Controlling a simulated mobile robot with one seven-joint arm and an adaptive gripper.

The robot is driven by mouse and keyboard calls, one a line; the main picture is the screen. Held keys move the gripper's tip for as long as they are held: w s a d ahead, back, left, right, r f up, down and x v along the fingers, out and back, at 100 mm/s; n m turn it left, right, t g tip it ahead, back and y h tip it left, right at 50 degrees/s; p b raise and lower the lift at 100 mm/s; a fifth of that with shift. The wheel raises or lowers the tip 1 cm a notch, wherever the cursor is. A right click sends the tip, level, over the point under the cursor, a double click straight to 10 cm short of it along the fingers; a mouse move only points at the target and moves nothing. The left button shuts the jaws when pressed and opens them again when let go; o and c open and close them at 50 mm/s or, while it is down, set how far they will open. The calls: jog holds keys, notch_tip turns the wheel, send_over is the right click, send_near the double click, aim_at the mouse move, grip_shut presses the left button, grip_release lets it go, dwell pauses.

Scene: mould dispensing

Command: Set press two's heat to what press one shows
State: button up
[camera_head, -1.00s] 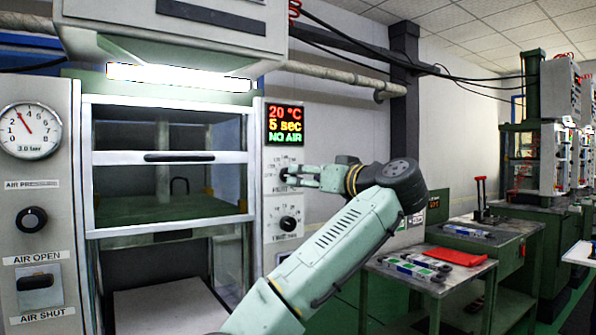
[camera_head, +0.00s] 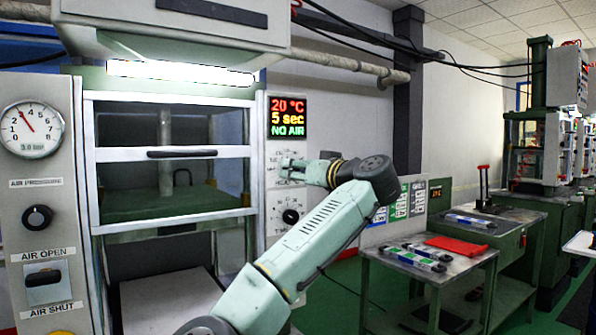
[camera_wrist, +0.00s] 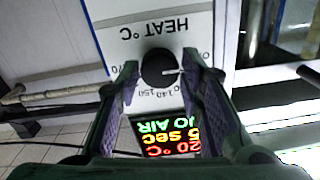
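A press with a glass-fronted chamber (camera_head: 170,153) stands ahead; which press number it is I cannot tell. Its display (camera_head: 288,117) reads 20 °C, 5 sec, NO AIR; it shows upside down in the wrist view (camera_wrist: 166,137). The black heat knob (camera_wrist: 160,68), labelled HEAT °C, has a white pointer line towards the right of the wrist view. My gripper (camera_wrist: 160,65) has one finger on each side of this knob, with the fingertips apart and close to it. Contact is not clear. In the head view my gripper (camera_head: 287,171) is at the upper dial, hiding its knob.
A lower black dial (camera_head: 290,216) sits below on the same panel. At left are a pressure gauge (camera_head: 32,129) and an air lever (camera_head: 43,281). A side table (camera_head: 425,272) with a red cloth stands at right. More machines (camera_head: 545,150) stand behind, their displays unreadable.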

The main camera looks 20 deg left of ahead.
jog(key=c, duration=0.7)
jog(key=shift+o, duration=0.2)
